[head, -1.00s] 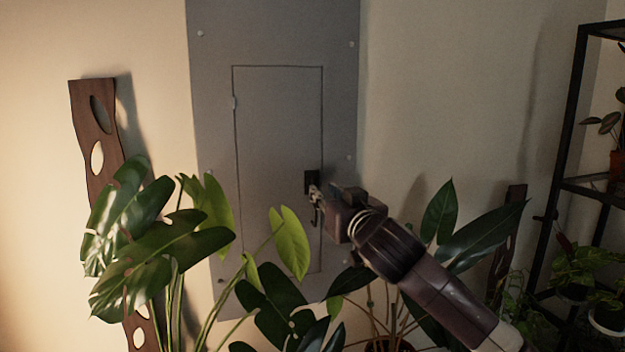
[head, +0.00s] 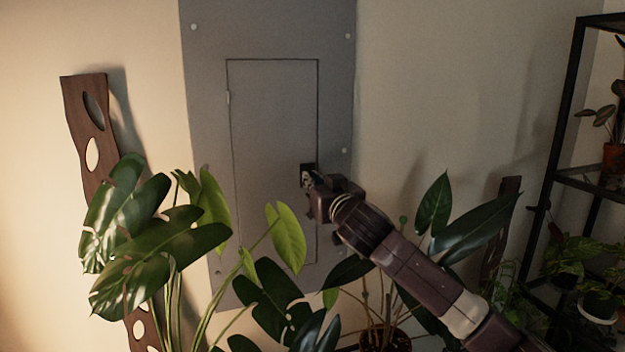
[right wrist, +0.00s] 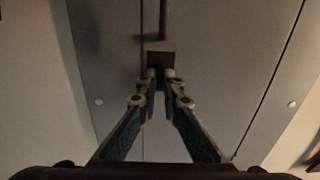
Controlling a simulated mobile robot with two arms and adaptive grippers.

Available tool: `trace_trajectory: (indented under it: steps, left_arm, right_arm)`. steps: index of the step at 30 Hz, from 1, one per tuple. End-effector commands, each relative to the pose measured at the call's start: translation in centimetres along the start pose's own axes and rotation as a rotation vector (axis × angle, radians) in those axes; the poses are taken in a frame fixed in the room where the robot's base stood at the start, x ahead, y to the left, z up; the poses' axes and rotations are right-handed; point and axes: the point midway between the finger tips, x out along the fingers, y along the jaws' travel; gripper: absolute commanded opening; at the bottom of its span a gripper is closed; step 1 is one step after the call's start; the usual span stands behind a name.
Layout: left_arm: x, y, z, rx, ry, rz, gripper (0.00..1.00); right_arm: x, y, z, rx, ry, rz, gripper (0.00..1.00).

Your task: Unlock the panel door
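The grey panel door (head: 272,150) is shut flush in a larger grey wall panel (head: 268,28). A small dark lock plate (head: 307,168) sits at its right edge in the head view and shows as a dark square in the right wrist view (right wrist: 160,57). My right gripper (head: 316,183) is at this plate; in the right wrist view its fingertips (right wrist: 161,76) are close together in front of it, with a narrow gap further back. I cannot tell whether anything is between the tips, which hide part of the plate. No key can be made out. My left gripper is not in view.
A large-leaved plant (head: 150,235) stands in front of the panel at left. Another dark-leaved plant (head: 470,240) is behind my right arm. A black shelf (head: 566,125) with potted plants stands at right. A carved wooden board (head: 84,140) is on the left wall.

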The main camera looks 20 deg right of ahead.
Motion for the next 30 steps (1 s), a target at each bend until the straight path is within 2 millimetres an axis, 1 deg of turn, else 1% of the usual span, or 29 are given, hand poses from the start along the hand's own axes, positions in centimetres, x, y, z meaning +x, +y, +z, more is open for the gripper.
trace_trajectory:
  steps: [8,14,20,30]
  left_arm:
    - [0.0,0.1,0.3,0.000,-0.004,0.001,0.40]
    - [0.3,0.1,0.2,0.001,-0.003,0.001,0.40]
    - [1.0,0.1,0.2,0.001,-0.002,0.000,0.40]
    - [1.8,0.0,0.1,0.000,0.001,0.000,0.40]
  right_arm:
    - [0.0,0.1,0.0,0.002,0.000,0.001,0.00]
    - [0.0,0.1,0.1,0.041,0.000,0.001,0.00]
    - [0.0,0.0,0.2,0.152,0.000,-0.001,0.00]
    - [0.0,0.1,0.1,0.458,0.000,-0.001,0.00]
